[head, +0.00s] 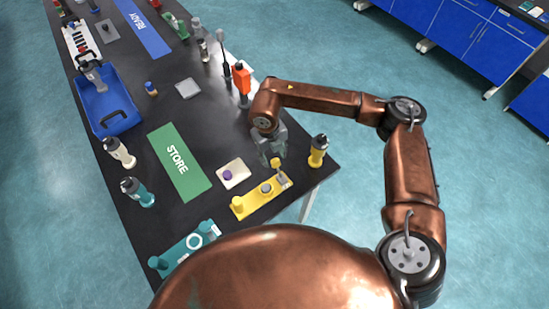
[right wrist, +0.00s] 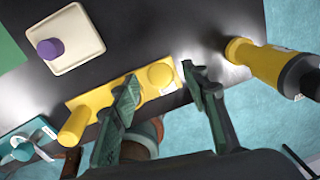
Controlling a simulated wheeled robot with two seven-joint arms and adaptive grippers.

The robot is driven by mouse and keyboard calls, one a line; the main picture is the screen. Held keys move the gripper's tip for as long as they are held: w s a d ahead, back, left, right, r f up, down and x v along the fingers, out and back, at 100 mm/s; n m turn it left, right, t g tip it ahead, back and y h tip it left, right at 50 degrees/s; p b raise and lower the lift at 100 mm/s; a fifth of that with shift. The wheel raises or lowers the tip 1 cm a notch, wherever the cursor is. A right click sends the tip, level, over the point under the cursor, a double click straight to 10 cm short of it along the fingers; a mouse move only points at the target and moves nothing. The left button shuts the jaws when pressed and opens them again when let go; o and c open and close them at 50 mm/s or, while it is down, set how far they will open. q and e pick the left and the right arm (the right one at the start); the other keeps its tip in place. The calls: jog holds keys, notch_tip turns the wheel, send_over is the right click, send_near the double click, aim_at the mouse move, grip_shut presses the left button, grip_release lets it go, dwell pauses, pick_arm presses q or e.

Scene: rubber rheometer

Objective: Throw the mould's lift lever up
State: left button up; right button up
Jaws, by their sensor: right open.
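The yellow mould base (head: 251,206) lies near the table's right front corner; its plate also shows in the right wrist view (right wrist: 105,95). It carries a yellow post (head: 237,203), a grey round piece (head: 266,187) and a lever with a yellow knob (head: 275,163). My right gripper (head: 272,156) is above the lever end, fingers pointing down. In the right wrist view, the yellow knob (right wrist: 160,73) appears between the two spread fingertips (right wrist: 158,77), with gaps on both sides. Contact is not visible. The left finger hides the plate's middle. My left gripper is not in view.
A yellow-and-black bottle (head: 318,150) stands right of the gripper. A pale plate with a purple knob (head: 233,173) lies left of it. An orange-topped tool (head: 242,82) stands behind.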

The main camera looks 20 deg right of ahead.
jog(key=shift+d+f, duration=0.15)
jog(key=shift+f, duration=0.8)
jog(key=shift+c, duration=0.3)
grip_shut()
